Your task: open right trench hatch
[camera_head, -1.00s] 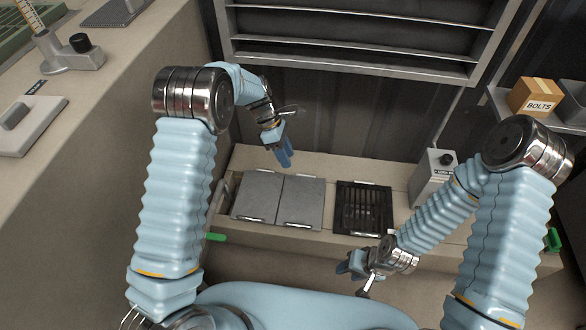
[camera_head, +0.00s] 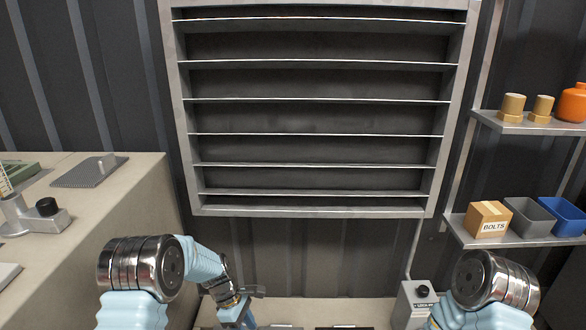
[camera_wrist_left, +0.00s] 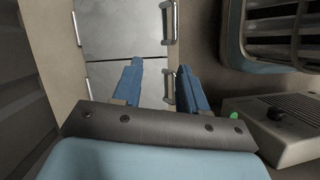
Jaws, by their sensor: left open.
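Two flat grey hatch plates lie edge to edge in the left wrist view. The upper plate (camera_wrist_left: 118,28), which seems to be the right hatch, and the lower plate (camera_wrist_left: 152,78), apparently the left one, both lie flat and shut. Metal bars (camera_wrist_left: 168,20) line their edges. My left gripper (camera_wrist_left: 156,72) is open and empty, its blue fingers spread over the lower plate near the seam. In the head view, my left gripper (camera_head: 238,316) is at the bottom edge; the hatches there are almost wholly cut off. My right gripper is out of view.
A louvred wall panel (camera_head: 310,212) fills the upper middle. A grey control box (camera_head: 415,303) with a black knob stands right of the hatches. Shelves (camera_head: 520,242) with a bolts box (camera_head: 487,219) and bins are at right. A counter (camera_head: 110,215) stands at left.

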